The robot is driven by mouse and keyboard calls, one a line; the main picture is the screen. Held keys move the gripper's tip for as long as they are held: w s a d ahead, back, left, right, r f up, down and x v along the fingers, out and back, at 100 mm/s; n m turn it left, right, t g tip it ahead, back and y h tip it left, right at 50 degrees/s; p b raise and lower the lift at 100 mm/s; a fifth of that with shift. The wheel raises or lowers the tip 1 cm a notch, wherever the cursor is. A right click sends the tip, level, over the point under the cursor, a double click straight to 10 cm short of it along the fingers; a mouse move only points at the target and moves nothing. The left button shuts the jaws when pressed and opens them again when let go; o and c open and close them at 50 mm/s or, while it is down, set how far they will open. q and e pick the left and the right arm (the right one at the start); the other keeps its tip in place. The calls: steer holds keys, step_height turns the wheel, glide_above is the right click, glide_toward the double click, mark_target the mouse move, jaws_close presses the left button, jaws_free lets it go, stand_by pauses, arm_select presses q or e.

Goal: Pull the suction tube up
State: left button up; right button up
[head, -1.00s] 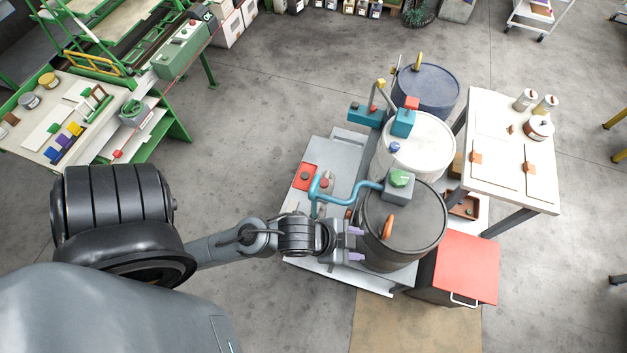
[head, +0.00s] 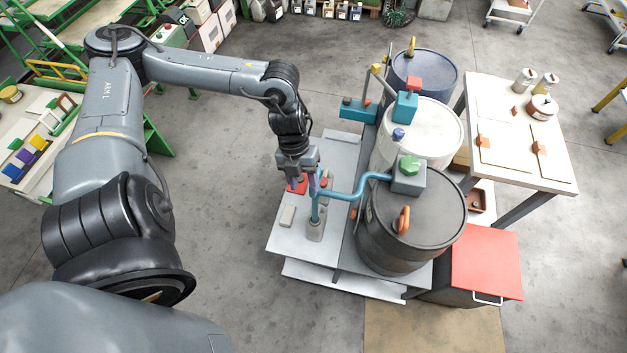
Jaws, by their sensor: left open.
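The blue suction tube (head: 348,195) runs left from a grey box with a green knob (head: 409,172) on the dark drum (head: 425,215). It bends down and its lower end goes into a small grey holder (head: 315,231) on the grey platform. My left gripper (head: 306,187) points down at the tube's left upright part, with its fingers open. My right gripper is not in view.
A white drum (head: 425,128) and a blue drum (head: 424,75) stand behind the dark one. A red button box (head: 298,184) sits on the platform (head: 285,235) by the gripper. A white table (head: 515,135) and a red-topped cabinet (head: 487,262) stand to the right.

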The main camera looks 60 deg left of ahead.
arm_select(q)
steer(key=w+a+r+t+y+b, duration=0.1)
steer(key=w+a+r+y+b, duration=0.15)
steer(key=a, duration=0.35)
steer(key=shift+h, duration=0.25)
steer(key=f, duration=0.2)
steer(key=w+f, duration=0.1)
steer(key=f, duration=0.2)
steer(key=w+d+f, duration=0.1)
steer(key=f, duration=0.1)
steer(key=shift+w+f, duration=0.25)
steer(key=shift+f, duration=0.1)
steer(key=shift+w+d+f, duration=0.15)
steer(key=shift+f, duration=0.7)
steer(key=shift+c, duration=0.3)
jaws_close()
